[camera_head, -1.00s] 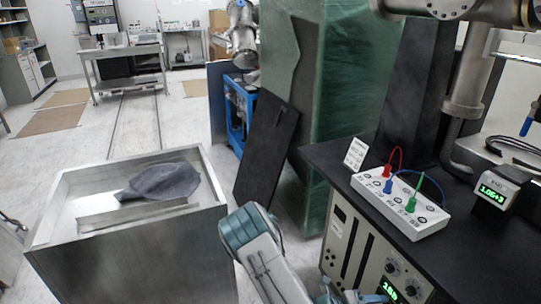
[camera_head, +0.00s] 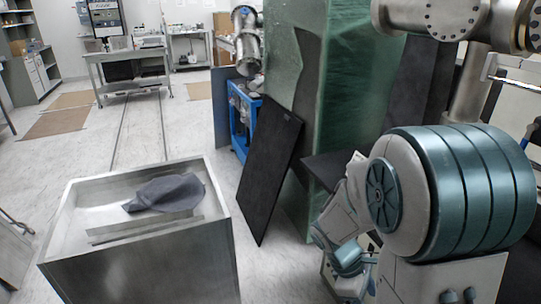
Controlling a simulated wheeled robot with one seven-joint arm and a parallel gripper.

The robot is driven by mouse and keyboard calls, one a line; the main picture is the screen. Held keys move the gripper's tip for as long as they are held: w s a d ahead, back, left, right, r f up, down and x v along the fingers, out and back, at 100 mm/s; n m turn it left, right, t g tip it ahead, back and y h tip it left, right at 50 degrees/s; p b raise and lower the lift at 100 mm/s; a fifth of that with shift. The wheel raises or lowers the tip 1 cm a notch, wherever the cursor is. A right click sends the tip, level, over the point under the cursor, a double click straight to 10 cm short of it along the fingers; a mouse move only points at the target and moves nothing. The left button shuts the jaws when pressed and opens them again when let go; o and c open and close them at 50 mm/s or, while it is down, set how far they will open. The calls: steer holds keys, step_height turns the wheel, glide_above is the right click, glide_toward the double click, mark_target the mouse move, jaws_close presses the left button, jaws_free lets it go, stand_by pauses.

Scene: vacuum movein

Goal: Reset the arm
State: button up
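My arm (camera_head: 455,195), grey with teal bands, fills the right of the head view. A large rounded joint is raised close to the camera, and smaller arm links (camera_head: 343,222) hang below and left of it. The arm is bent. I cannot make out my gripper's fingers. The arm hides most of the black bench (camera_head: 327,168) and the instruments on it.
A steel bin (camera_head: 135,262) with a dark cloth (camera_head: 165,193) inside stands at lower left. A black panel (camera_head: 268,165) leans by a green-wrapped tall block (camera_head: 350,70). Steel vacuum pipework (camera_head: 430,17) is close above my arm.

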steer(key=s+a+r+m+t+y+p, duration=0.1)
steer(key=s+a+r+m+t+y, duration=0.1)
steer(key=r+m, duration=0.4)
steer(key=s+a+r+m+t+y+p, duration=0.2)
steer(key=a+r+m, duration=0.3)
steer(key=r, duration=0.4)
steer(key=shift+s+r+m+t+y, duration=0.4)
steer(key=shift+s+m+t+y, duration=0.15)
steer(key=shift+m+t+y, duration=0.2)
steer(key=c, duration=0.3)
steer(key=shift+c, duration=0.2)
